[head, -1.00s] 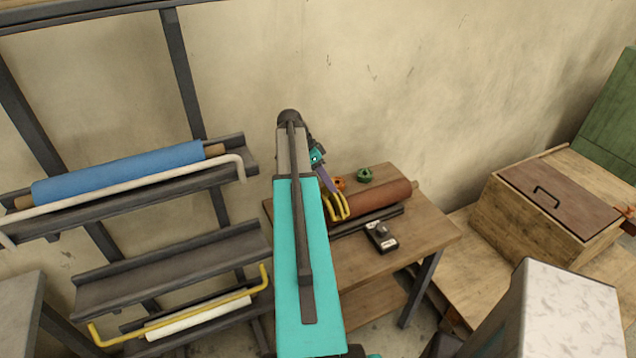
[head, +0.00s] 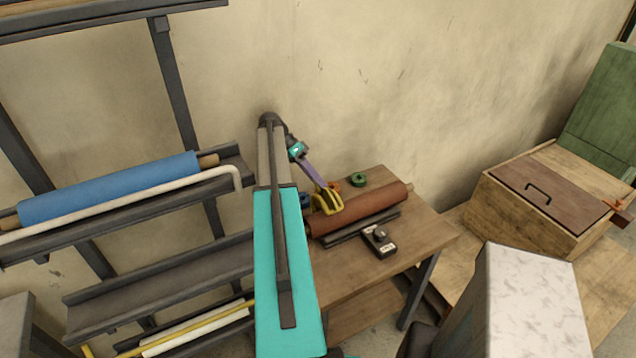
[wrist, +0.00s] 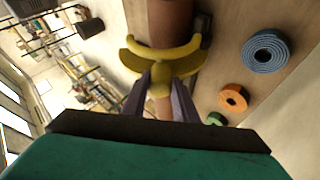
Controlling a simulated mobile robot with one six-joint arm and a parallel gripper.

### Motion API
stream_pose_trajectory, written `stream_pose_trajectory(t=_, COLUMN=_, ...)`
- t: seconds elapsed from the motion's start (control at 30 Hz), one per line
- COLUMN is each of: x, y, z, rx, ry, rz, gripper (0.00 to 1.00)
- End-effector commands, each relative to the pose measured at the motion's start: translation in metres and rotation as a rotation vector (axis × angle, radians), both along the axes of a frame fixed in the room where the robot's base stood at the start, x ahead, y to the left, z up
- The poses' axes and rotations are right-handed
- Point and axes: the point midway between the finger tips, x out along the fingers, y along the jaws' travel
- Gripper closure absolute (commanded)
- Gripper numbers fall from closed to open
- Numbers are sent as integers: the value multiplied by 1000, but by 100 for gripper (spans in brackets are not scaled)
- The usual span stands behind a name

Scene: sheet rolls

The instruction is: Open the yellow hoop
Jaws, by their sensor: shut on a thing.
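A yellow rod-like hoop (head: 185,327) runs in front of a white roll (head: 205,334) on the low rack at the bottom left of the head view, partly hidden by my arm. My gripper (head: 323,188) is away from it, over the table. I cannot tell whether the clip grips the roll.
A blue roll (head: 110,187) lies behind a white rod on the upper rack. The table holds a black box (head: 380,241), a green ring (head: 359,180), an orange ring (wrist: 233,98) and a blue coil (wrist: 265,55). A wooden chest (head: 540,205) stands at the right.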

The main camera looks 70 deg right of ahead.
Motion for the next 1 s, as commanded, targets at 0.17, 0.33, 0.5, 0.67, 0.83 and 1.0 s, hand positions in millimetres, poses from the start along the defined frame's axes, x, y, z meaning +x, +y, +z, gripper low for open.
stream_pose_trajectory(t=0.17, x=0, y=-1, z=1, rx=4, ry=-3, rz=-2, gripper=100)
stream_pose_trajectory(t=0.33, x=-1, y=-2, z=1, rx=4, ry=-3, rz=-5, gripper=100)
stream_pose_trajectory(t=0.5, x=-2, y=-2, z=0, rx=4, ry=-2, rz=-6, gripper=55)
stream_pose_trajectory(t=0.67, x=-3, y=-3, z=0, rx=4, ry=-1, rz=-7, gripper=55)
stream_pose_trajectory(t=0.83, x=-3, y=-2, z=0, rx=2, ry=-1, rz=-5, gripper=77)
stream_pose_trajectory(t=1.0, x=-1, y=-4, z=4, rx=-13, ry=-9, rz=7, gripper=100)
